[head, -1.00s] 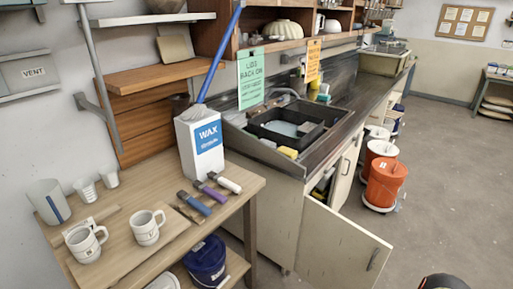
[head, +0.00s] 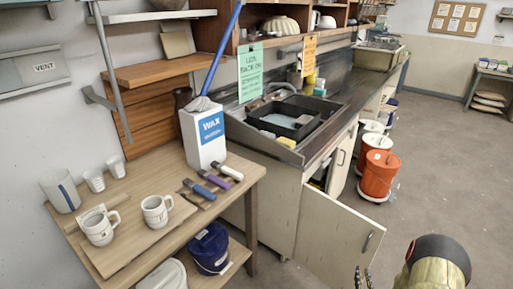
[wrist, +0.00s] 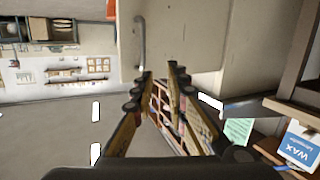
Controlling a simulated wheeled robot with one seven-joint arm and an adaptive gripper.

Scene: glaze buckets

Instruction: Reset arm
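My gripper (wrist: 160,76) shows in the wrist view with its two fingers reaching forward. There is a gap between the fingertips and nothing is held between them. In the head view, only the dark fingertips (head: 363,278) show at the bottom edge, in front of the open cabinet door (head: 335,235). My arm's yellowish link with a dark, red-ringed cap is at the lower right. In the wrist view, a pale cabinet panel with a handle (wrist: 140,42) lies beyond the fingertips.
A wooden table (head: 225,205) at left holds mugs (head: 157,211), cups, tools and a WAX box (head: 203,135). A blue bucket (head: 209,250) is below it. A sink tray (head: 290,118) is in the counter. Orange buckets (head: 379,175) stand beside the counter. Floor at right is clear.

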